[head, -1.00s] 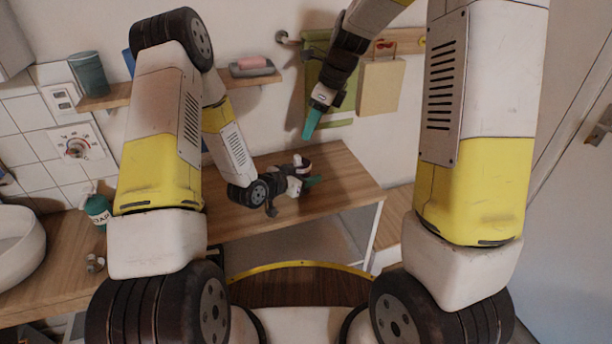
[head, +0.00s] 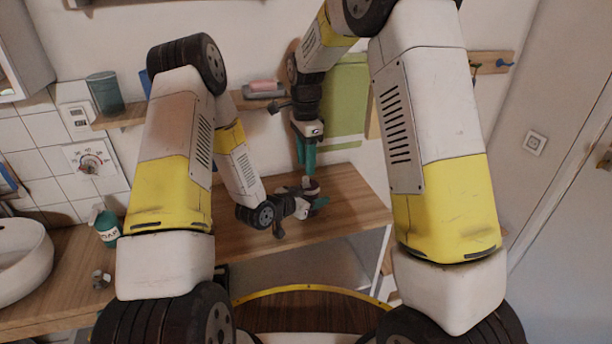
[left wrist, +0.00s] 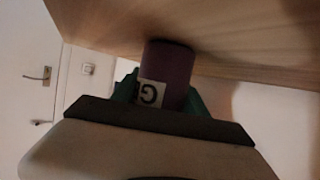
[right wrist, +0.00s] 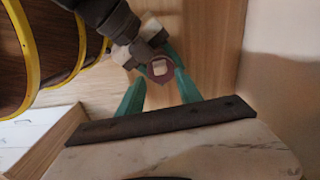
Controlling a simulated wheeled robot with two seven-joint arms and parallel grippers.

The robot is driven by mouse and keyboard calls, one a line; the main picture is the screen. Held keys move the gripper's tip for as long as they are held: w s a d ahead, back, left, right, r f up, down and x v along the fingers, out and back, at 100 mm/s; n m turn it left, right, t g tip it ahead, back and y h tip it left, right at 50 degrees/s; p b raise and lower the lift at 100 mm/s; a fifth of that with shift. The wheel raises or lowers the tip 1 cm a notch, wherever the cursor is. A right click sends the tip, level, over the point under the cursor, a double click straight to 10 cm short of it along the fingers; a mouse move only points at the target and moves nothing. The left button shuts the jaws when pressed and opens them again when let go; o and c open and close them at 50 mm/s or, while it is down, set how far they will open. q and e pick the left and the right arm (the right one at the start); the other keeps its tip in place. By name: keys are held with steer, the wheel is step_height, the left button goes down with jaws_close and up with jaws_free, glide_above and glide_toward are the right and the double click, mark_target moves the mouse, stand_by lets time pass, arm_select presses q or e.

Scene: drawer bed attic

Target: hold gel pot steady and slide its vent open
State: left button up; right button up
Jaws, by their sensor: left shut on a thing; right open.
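The gel pot (left wrist: 168,72) is a dark purple cylinder with a white label showing a G, standing on the wooden counter. My left gripper (left wrist: 165,98) is shut on it, a green finger on each side. In the right wrist view the pot's top (right wrist: 159,69) shows a pale patch, perhaps the vent; I cannot tell whether it is open. My right gripper (right wrist: 160,85) is open and points down above the pot, its green fingers apart on either side of the top in that view. In the head view the pot is mostly hidden by my left gripper (head: 314,203).
The wooden counter (head: 345,205) has free room around the pot. A green soap bottle (head: 107,228) and a white basin (head: 20,255) are at the left. A shelf (head: 135,117) holds a teal cup (head: 104,93). A green towel (head: 346,100) hangs on the wall behind.

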mark_target(306, 178)
step_height(306, 178, down, 5)
stand_by(0.3)
jaws_close()
stand_by(1.4)
